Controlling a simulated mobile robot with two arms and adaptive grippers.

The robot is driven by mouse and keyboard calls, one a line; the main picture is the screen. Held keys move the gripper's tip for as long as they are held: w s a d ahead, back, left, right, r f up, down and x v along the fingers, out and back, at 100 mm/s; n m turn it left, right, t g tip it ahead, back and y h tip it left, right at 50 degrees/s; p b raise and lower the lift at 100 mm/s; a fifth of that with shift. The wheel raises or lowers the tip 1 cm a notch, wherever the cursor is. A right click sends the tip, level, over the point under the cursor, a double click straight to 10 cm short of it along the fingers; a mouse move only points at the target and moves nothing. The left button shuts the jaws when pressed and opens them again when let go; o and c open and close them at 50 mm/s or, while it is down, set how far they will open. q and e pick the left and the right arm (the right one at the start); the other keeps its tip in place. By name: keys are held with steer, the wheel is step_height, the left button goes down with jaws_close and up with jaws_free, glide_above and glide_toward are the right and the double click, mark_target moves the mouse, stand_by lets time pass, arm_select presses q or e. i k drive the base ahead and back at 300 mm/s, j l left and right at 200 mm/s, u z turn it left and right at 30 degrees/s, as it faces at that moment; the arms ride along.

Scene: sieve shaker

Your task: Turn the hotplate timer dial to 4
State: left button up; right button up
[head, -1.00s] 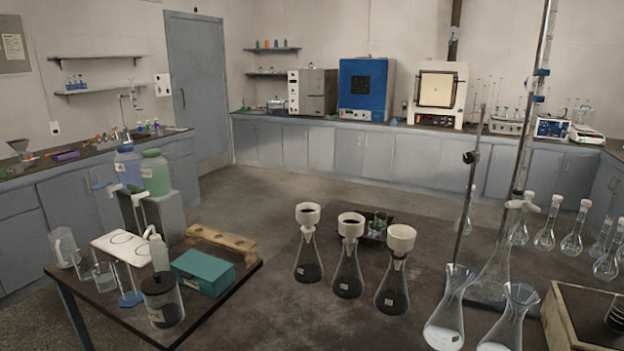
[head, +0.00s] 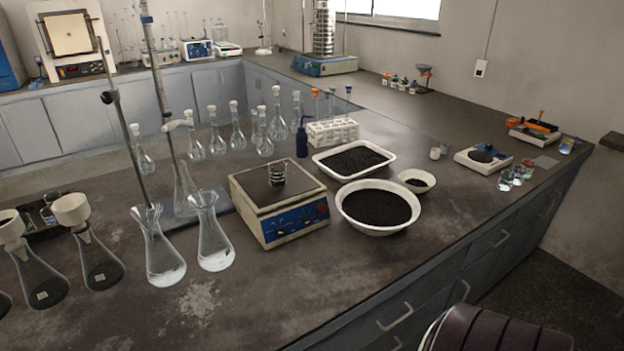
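A boxy device that looks like the hotplate (head: 255,232) stands on the dark bench near the middle of the head view. It has a cream body, a dark top plate and a blue front panel (head: 297,220) with small controls and a reddish spot at its right end. Any dial on the panel is too small to read, so I cannot tell its setting. A small dark coiled or stacked piece (head: 277,174) stands on the top plate. Neither of my grippers is in view.
A white bowl (head: 345,216) and a white tray (head: 318,164) of black grains stand right of the device. Glass flasks (head: 214,240) stand close on its left. The bench in front is clear. A dark ribbed seat (head: 495,333) is at the lower right.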

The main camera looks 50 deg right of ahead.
mark_target(307, 220)
steer(key=z, duration=1.35)
steer(key=i+l+u, duration=0.1)
steer(key=i+l, duration=0.1)
steer(key=l, duration=0.2)
steer(key=u, duration=0.05)
